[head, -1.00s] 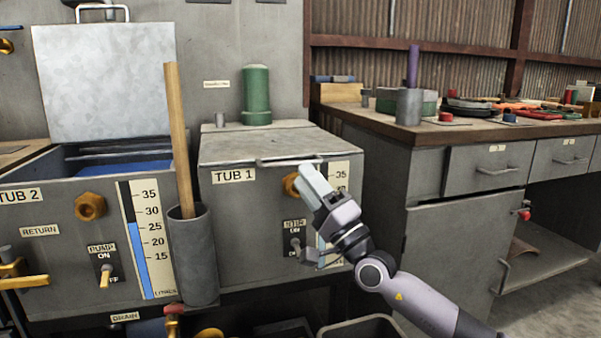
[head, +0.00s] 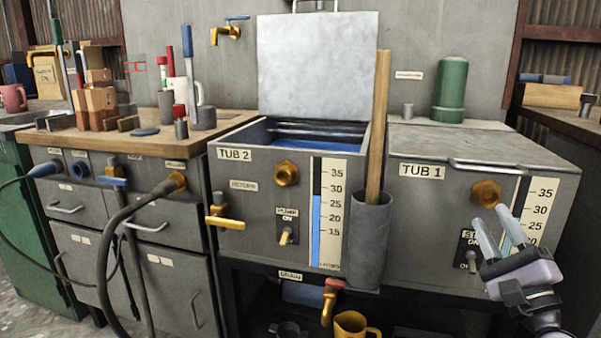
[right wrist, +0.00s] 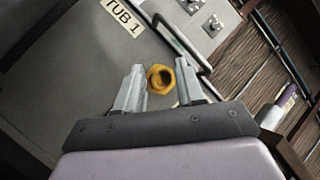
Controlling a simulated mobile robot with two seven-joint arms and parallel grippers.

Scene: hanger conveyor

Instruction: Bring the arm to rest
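My right gripper (head: 488,212) is at the right of the head view, in front of the face of Tub 1 (head: 430,205). Its two pale fingers stand apart with nothing between them. The right wrist view shows the same open fingers (right wrist: 160,66), with the brass hex fitting (right wrist: 160,79) of Tub 1 seen through the gap. That fitting (head: 486,193) is just above the fingers in the head view. I cannot tell the exact distance between them. My left gripper is not in view.
Tub 2 (head: 240,180) has its lid (head: 318,65) raised and blue liquid inside. A grey holder (head: 370,240) with a wooden stick stands between the tubs. A cluttered wooden bench (head: 70,137) is at left, with a dark hose (head: 105,250) hanging before it.

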